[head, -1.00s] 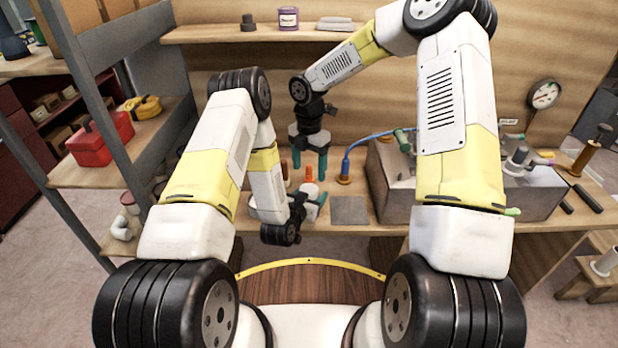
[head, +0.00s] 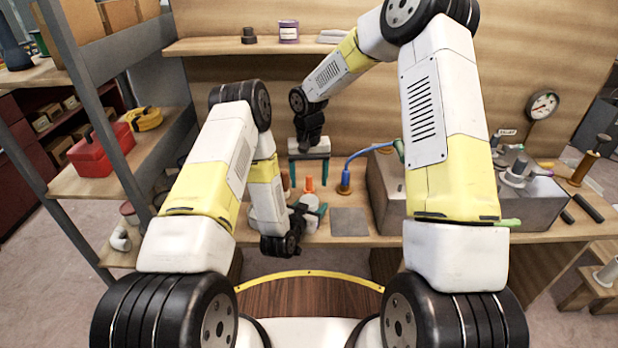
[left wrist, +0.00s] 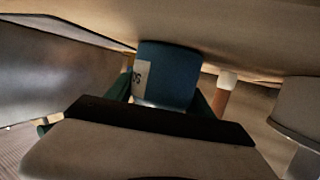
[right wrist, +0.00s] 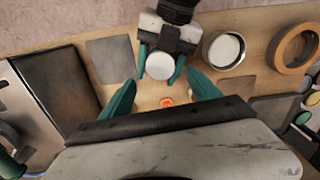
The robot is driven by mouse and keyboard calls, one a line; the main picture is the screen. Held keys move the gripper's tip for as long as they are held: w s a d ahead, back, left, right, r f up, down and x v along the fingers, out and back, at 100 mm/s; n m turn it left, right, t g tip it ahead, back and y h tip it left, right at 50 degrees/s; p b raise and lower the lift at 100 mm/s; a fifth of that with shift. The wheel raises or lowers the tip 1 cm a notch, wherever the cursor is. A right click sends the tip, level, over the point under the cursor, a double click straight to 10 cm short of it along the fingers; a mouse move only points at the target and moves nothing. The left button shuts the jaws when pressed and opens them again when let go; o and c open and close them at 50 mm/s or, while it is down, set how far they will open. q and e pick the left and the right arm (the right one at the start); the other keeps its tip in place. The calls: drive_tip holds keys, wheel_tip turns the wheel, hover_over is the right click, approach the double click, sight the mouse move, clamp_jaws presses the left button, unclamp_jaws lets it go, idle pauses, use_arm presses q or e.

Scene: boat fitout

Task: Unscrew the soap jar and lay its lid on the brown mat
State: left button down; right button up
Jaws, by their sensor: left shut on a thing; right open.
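The soap jar is blue with a white label in the left wrist view (left wrist: 168,75). My left gripper (right wrist: 160,72) is shut around its side, teal fingers on both sides. From above, in the right wrist view, the jar's round white lid (right wrist: 160,66) is on top. My right gripper (head: 308,178) points down with teal fingers apart and empty; in the head view it is above and behind the jar.
An orange-topped item (right wrist: 167,102) stands behind the jar. A second white-topped round container (right wrist: 226,50) and a tan ring (right wrist: 296,48) are nearby.

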sight(309, 200)
drive_tip(key=m, duration=0.4)
drive_tip(key=shift+r+m, duration=0.1)
drive_tip(key=shift+m, duration=0.2)
drive_tip(key=shift+f+m, duration=0.2)
drive_tip(key=shift+m, duration=0.2)
wheel_tip(309, 200, down, 8)
drive_tip(key=shift+r, duration=0.2)
drive_tip(key=c, duration=1.4)
drive_tip(key=o, duration=1.5)
wheel_tip(309, 200, up, 8)
drive_tip(key=shift+f, duration=0.1)
drive_tip(key=shift+c, duration=0.5)
drive_tip(key=shift+f, duration=3.9)
